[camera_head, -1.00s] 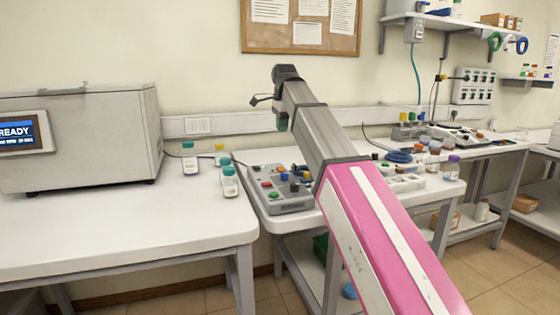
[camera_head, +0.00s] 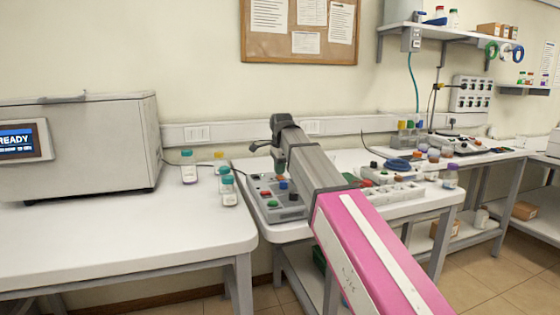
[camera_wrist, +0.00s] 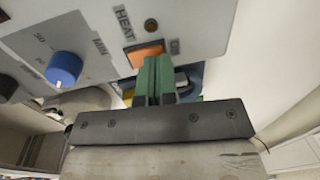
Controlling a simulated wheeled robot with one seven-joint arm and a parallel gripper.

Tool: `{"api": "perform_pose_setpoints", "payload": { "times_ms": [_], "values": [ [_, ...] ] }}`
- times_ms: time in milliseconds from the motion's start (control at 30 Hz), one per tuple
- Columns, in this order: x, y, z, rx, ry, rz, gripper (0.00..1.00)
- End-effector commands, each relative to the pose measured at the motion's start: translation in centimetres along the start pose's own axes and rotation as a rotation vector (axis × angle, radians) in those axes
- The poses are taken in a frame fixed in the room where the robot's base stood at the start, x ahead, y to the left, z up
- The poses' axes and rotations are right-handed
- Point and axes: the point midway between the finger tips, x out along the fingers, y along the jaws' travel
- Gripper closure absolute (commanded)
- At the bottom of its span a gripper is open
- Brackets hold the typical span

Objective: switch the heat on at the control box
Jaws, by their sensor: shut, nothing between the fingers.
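The grey control box (camera_head: 264,206) sits on the middle bench, with red and green buttons and a blue knob on top. In the wrist view its panel (camera_wrist: 205,25) fills the top, with the word HEAT beside an orange rocker switch (camera_wrist: 145,53) and a small dull amber lamp (camera_wrist: 151,25). My gripper (camera_wrist: 153,60) is shut and empty, its green fingertips right at the orange switch's edge and covering part of it. I cannot tell whether they touch. In the head view my gripper (camera_head: 279,172) points down over the box's far part.
A blue knob (camera_wrist: 65,67) is left of the switch on the panel. Several capped bottles (camera_head: 228,190) stand on the left bench near the box. A machine reading READY (camera_head: 85,145) stands further left. A white rack (camera_head: 395,192) and jars are to the right.

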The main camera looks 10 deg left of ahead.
Motion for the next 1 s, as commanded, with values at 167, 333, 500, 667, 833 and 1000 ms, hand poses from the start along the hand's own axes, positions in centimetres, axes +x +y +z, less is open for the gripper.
{"api": "perform_pose_setpoints", "payload": {
  "times_ms": [167,333,500,667,833,1000],
  "values": [
    [0.63,0.01,0.00,0.000,0.000,0.000,1.00],
    [0.64,0.00,0.00,0.000,0.000,0.000,1.00],
    [0.76,-0.02,0.00,0.000,0.000,0.000,1.00],
    [1.00,-0.06,0.00,0.000,0.000,0.001,1.00],
    [1.01,0.02,0.00,0.000,0.000,0.001,1.00],
    [0.82,0.52,0.00,0.000,0.000,0.001,1.00]
  ]
}}
